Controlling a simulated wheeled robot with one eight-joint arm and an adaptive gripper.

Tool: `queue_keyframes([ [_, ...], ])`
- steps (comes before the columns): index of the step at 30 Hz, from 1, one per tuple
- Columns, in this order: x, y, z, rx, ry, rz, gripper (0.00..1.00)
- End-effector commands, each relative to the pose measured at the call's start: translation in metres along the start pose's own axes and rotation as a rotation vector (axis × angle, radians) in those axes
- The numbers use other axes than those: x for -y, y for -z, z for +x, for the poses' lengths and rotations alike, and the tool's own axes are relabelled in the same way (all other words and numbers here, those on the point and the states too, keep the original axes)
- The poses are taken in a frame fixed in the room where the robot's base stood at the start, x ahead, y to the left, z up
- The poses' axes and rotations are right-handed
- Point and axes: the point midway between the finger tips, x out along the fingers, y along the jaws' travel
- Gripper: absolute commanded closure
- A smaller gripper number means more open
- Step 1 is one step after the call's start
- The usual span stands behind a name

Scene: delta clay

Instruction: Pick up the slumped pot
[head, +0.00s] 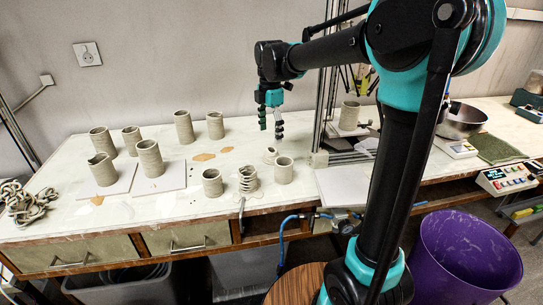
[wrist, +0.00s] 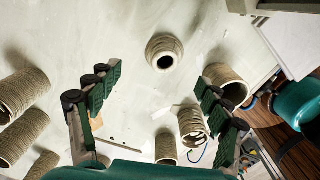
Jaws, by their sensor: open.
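A low, squat clay pot (head: 270,155) with bulging, sagged sides and a small dark mouth sits on the white table; it looks like the slumped pot. In the wrist view this pot (wrist: 165,45) stands upright, beyond the gap between the fingertips. My gripper (head: 271,127) hangs above the table, a little above and behind the squat pot in the head view. In the wrist view my gripper (wrist: 157,82) is open with its fingers wide apart and nothing between them. It does not touch the pot.
Close by stand a plain cylinder (head: 284,171), a gappy coiled pot (head: 248,180) and another cylinder (head: 212,184). Several taller pots, including one cylinder (head: 215,125), stand behind and left. A printer frame (head: 325,90) rises right. A purple bin (head: 465,260) stands on the floor.

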Motion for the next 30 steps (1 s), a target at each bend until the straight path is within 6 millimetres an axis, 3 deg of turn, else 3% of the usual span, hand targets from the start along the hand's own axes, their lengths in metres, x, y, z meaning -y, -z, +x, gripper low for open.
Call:
queue_keyframes([
  [10,0.002,0.000,0.028,0.000,0.000,0.000,0.22],
  [19,0.007,0.000,0.067,0.000,0.000,0.000,0.22],
  [28,0.007,0.000,0.071,0.000,0.000,0.000,0.22],
  [30,0.007,0.000,0.071,0.000,0.000,0.000,0.31],
])
